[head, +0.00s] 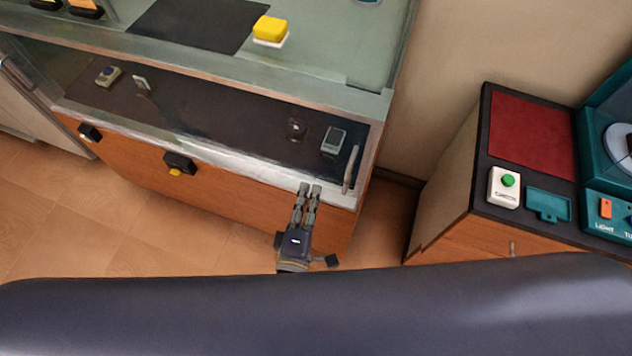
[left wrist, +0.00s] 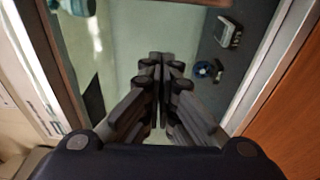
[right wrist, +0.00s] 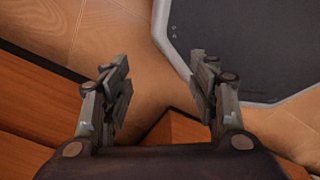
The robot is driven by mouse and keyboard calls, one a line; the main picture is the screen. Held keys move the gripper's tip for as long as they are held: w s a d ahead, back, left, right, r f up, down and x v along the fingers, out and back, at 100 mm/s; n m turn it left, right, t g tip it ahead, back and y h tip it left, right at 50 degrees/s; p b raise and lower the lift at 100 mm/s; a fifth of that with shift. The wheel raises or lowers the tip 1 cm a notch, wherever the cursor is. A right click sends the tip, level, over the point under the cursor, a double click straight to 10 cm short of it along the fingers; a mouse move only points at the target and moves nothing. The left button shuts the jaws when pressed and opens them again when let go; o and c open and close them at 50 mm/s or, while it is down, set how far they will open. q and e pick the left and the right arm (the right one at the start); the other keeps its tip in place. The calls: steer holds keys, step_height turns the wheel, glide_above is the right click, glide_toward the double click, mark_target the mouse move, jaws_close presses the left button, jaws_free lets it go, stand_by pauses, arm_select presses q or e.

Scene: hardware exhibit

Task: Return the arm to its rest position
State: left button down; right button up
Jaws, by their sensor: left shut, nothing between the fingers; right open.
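My left gripper (head: 309,190) is in front of the right end of the display cabinet (head: 230,182), close to its front edge and left of a metal handle (head: 350,168). In the left wrist view its fingers (left wrist: 160,60) are together with nothing between them. My right gripper is out of the head view. In the right wrist view its fingers (right wrist: 165,75) are spread apart and empty, above wooden floor and orange wood panels.
The cabinet's glass case holds several small devices, including a grey one (head: 333,140). A yellow button (head: 270,29) sits on top. At the right, a second cabinet carries a green-button box (head: 503,187) and a teal machine (head: 609,206). A floor gap separates the cabinets.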

arm_select(q)
steer(key=s, duration=0.6)
steer(key=s+a+f+m+g, duration=0.3)
steer(key=f+m, duration=0.1)
steer(key=f, duration=0.6)
steer(key=s+a+f+m+g, duration=0.2)
steer(key=f+m+g, duration=0.1)
steer(key=f, duration=0.6)
steer(key=s+a+f+m+g, duration=0.3)
steer(key=f+m, duration=0.1)
steer(key=f, duration=0.6)
steer(key=s+a+f+m+g+y, duration=0.2)
steer(key=s+a+f, duration=0.4)
steer(key=s, duration=0.3)
steer(key=s+a+f+m+g+y, duration=0.2)
steer(key=s+a+f+m+g, duration=0.2)
steer(key=s+a+f, duration=0.3)
steer(key=shift+s+a+f+m+g+b, duration=0.35)
steer(key=shift+s+a+g, duration=0.35)
steer(key=shift+s+a, duration=0.35)
arm_select(e)
steer(key=shift+s+d+f, duration=0.15)
steer(key=shift+d+f, duration=0.55)
steer(key=shift+a, duration=0.2)
